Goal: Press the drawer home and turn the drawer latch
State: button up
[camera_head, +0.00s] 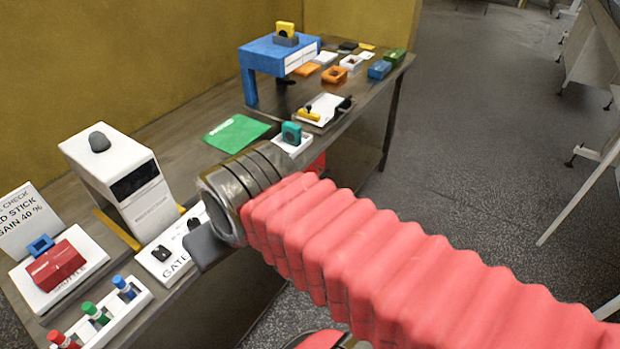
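No part in view can be named the drawer or its latch with certainty. A blue stand (262,52) with a white front panel (301,58) stands on the far part of the bench, with a yellow piece (286,29) on a grey block on top. In front of it is a white plate (324,110) with a yellow piece and a black knob-like part. My gripper (205,246) is over the bench's near front edge, beside the GATE plate; only a grey part of it shows beyond my red-sleeved arm. Its fingertips and opening are not clear.
A white box with a dark display (137,178) stands left of my gripper. The GATE plate (160,256), a red block (56,267) and a rack of coloured vials (126,300) are nearby. A teal block (291,133) sits beyond my wrist. Grey floor (470,130) lies open right.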

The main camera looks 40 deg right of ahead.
aim_at(326, 173)
jog(key=u, duration=0.9)
jog(key=k, duration=0.75)
jog(key=z, duration=1.05)
jog(key=i, duration=1)
jog(key=z, duration=0.1)
